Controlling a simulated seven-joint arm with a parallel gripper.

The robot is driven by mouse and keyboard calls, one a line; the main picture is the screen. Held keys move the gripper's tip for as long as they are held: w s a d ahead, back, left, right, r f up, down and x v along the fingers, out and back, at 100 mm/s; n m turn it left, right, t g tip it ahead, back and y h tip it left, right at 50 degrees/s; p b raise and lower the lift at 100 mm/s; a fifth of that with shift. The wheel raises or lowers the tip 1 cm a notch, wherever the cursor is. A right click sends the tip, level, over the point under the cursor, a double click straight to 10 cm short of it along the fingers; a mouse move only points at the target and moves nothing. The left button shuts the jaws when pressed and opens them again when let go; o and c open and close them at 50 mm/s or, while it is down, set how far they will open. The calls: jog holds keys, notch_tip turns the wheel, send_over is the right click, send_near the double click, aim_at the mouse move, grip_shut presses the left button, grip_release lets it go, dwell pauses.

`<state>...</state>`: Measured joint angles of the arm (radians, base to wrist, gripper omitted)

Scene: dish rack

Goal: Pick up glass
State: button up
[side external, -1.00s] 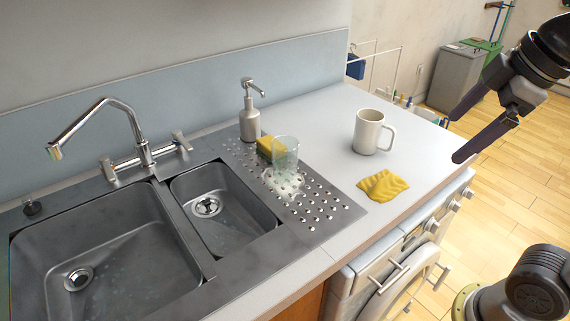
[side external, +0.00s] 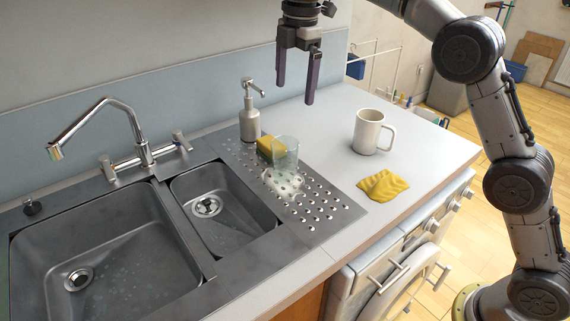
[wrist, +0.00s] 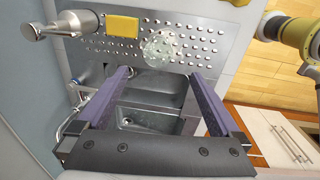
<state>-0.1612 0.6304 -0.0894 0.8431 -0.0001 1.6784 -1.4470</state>
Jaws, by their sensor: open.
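A clear glass (side external: 285,153) stands upright on the perforated metal drainboard, in front of the yellow sponge. It also shows from above in the wrist view (wrist: 159,50), ahead of my fingertips and slightly right of the middle. My gripper (side external: 296,95) is open and empty, pointing down in the air above the back of the counter, behind and well above the glass. In the wrist view its two purple fingers (wrist: 163,72) are spread wide, with nothing between them but the sink far below.
A yellow sponge (side external: 266,149) and a soap dispenser (side external: 250,112) stand close behind the glass. A white mug (side external: 368,132) and a yellow cloth (side external: 383,186) are to the right. Two sink basins (side external: 105,257) and a faucet (side external: 136,128) lie left. Counter between drainboard and mug is clear.

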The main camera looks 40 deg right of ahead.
aim_at(285, 153)
jog(key=shift+g, duration=0.5)
jog(key=shift+w+a+f, duration=0.25)
jog(key=shift+f, duration=2.85)
jog(key=shift+w+a+f, duration=0.2)
jog(key=shift+w+f, duration=0.1)
jog(key=shift+f, duration=2.8)
jog(key=shift+w+a+f, duration=0.25)
jog(key=shift+f, duration=2.85)
jog(key=shift+r, duration=0.1)
jog(key=c, duration=1.5)
jog(key=shift+r, duration=0.1)
